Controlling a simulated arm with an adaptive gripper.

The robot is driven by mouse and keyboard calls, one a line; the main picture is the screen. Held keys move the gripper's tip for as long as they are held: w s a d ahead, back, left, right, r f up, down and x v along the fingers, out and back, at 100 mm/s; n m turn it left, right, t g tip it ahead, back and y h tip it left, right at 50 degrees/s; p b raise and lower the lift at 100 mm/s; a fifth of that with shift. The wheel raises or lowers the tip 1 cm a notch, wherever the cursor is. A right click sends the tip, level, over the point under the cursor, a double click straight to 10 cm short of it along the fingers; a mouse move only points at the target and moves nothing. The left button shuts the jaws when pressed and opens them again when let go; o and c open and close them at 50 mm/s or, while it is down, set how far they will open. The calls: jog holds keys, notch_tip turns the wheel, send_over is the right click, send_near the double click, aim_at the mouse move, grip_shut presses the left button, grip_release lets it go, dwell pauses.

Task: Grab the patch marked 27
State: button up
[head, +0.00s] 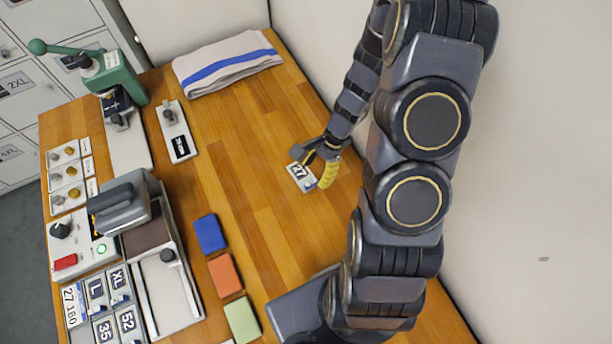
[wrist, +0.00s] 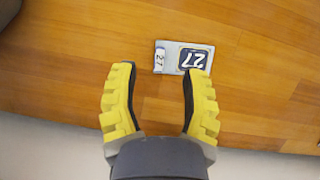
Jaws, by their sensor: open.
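The patch marked 27 (head: 299,173) lies flat on the wooden table, a light grey piece with a dark-bordered number panel. It also shows in the wrist view (wrist: 171,58), with a small 27 on a white tab at its left end and a larger 27 at its right. My gripper (head: 315,168) is at the patch in the head view, partly covering its right side. In the wrist view my gripper (wrist: 157,70) is open, its two yellow-backed fingers apart and empty. The patch lies just beyond the fingertips, reaching past the right one; I cannot tell the height above the table.
Blue (head: 210,234), orange (head: 225,275) and green (head: 242,320) blocks lie left of my arm. A press machine (head: 118,205) and a rack of number tags (head: 103,305) stand further left. A folded towel (head: 228,65) lies at the back. The table around the patch is clear.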

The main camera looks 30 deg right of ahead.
aim_at(311, 182)
jog(key=x, duration=0.3)
jog(key=d+x, duration=0.1)
jog(key=x, duration=0.1)
jog(key=shift+w+f, duration=0.1)
jog(key=shift+f, duration=0.1)
grip_shut()
